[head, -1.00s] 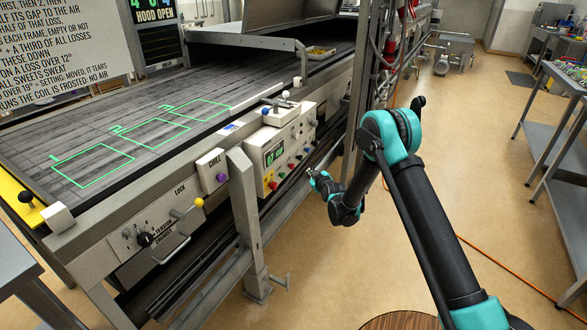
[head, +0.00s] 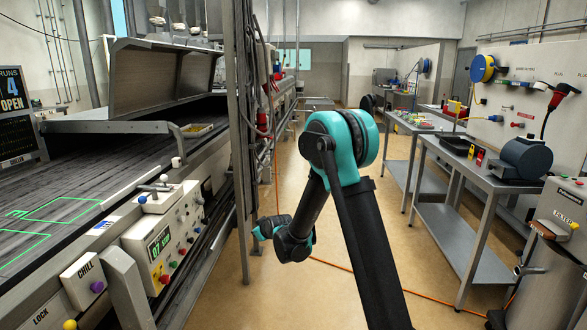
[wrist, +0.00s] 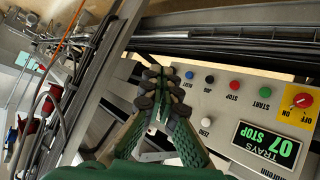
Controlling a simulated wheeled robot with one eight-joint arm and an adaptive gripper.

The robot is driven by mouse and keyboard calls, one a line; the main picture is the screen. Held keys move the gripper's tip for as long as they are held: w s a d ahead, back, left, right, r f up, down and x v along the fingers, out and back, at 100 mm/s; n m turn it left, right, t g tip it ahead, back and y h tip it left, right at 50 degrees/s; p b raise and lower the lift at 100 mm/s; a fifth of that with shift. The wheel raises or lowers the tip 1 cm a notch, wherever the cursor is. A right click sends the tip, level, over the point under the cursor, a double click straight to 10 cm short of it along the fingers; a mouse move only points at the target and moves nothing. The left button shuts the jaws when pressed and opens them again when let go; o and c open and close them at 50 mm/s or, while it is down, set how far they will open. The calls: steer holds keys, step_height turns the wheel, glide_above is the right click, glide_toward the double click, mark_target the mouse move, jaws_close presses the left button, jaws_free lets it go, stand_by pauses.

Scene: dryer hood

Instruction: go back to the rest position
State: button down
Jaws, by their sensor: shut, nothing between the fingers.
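My gripper (wrist: 160,92) shows in the wrist view with its dark padded fingers drawn together and nothing between them. It hangs in the air in front of the control box (wrist: 215,100), apart from it as far as I can tell. In the head view my black and teal arm is folded in the middle, over the aisle floor, and the gripper's fingers are hidden behind the forearm end. The same control box (head: 163,250), with a green display reading 07 STOP, is left of the arm.
The conveyor bed (head: 60,200) and raised hood (head: 160,75) fill the left. A steel post (head: 240,150) stands close left of the arm. Workbenches (head: 480,185) and a filter unit (head: 560,240) line the right. An orange cable (head: 370,278) crosses the floor. The aisle behind is clear.

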steer(key=s+d+r+m+g+h, duration=0.1)
steer(key=s+d+r+m+h, duration=0.1)
steer(key=s+d, duration=0.75)
steer(key=s+d+r+m+g+h, duration=0.1)
steer(key=s+d+r+m, duration=0.2)
steer(key=s+d, duration=0.7)
steer(key=s+d+f+m+g+h, duration=0.1)
steer(key=s+d+f+m, duration=0.1)
steer(key=s+d, duration=0.5)
steer(key=s+d+f+m+g+h, duration=0.1)
steer(key=s+d+f+m+g, duration=0.1)
steer(key=s+d, duration=0.5)
steer(key=s, duration=0.4)
steer(key=shift+s+d+f, duration=0.15)
steer(key=shift+s+d, duration=0.05)
steer(key=shift+s, duration=0.1)
